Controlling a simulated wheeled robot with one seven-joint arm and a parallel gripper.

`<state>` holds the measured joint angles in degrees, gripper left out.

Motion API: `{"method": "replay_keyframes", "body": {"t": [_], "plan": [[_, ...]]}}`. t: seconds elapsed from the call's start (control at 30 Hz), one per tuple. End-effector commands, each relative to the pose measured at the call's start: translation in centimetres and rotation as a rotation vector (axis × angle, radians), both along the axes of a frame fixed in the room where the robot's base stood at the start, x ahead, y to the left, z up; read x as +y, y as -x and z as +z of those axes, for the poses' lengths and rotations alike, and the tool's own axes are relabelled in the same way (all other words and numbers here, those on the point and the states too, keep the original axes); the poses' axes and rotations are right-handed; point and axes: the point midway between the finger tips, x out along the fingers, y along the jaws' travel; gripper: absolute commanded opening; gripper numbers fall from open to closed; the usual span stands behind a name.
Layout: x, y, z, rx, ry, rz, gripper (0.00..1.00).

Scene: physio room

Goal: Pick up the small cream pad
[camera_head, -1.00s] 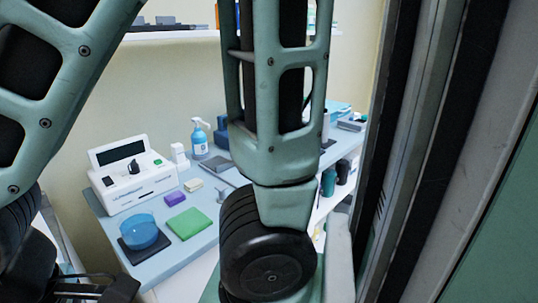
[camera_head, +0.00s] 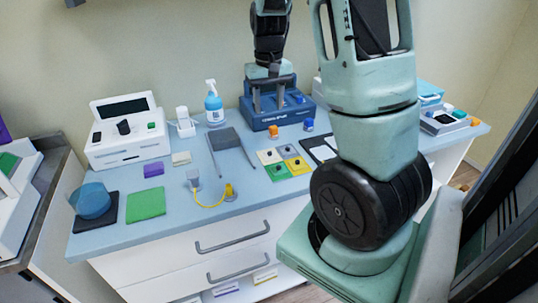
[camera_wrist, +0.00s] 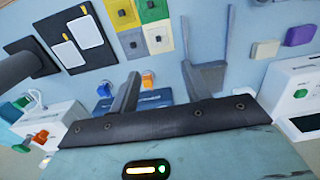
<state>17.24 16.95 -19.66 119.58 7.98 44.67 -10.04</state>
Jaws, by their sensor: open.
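My gripper (camera_head: 269,104) is open and empty. In the head view it appears in front of the blue device, to the right of the pad and apart from it. The gripper's fingers (camera_wrist: 185,76) also show in the wrist view. Nothing covers the pad.
A white console (camera_head: 125,140) stands behind and left of the pad. A green pad (camera_head: 146,204), blue bowl (camera_head: 92,200), spray bottle (camera_head: 214,103), grey pronged item (camera_head: 224,138), yellow-cabled piece (camera_head: 210,197) and coloured tiles (camera_head: 284,160) share the counter. Free surface lies just right of the pad.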

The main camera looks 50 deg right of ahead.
Motion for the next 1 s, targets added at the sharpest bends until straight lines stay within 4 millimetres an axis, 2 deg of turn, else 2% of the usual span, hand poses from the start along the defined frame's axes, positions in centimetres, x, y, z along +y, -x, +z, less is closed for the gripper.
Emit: {"method": "replay_keyframes", "body": {"t": [0.4,0.5,0.77,1.0], "plan": [[0.2,0.1,-8.6,0.005,-0.003,0.002,0.47],[0.2,0.0,-9.9,0.003,-0.002,0.003,0.47],[0.1,-0.1,-11.6,0.002,-0.001,0.002,0.47],[-0.2,-0.3,-14.8,0.003,-0.002,0.003,0.47]]}}
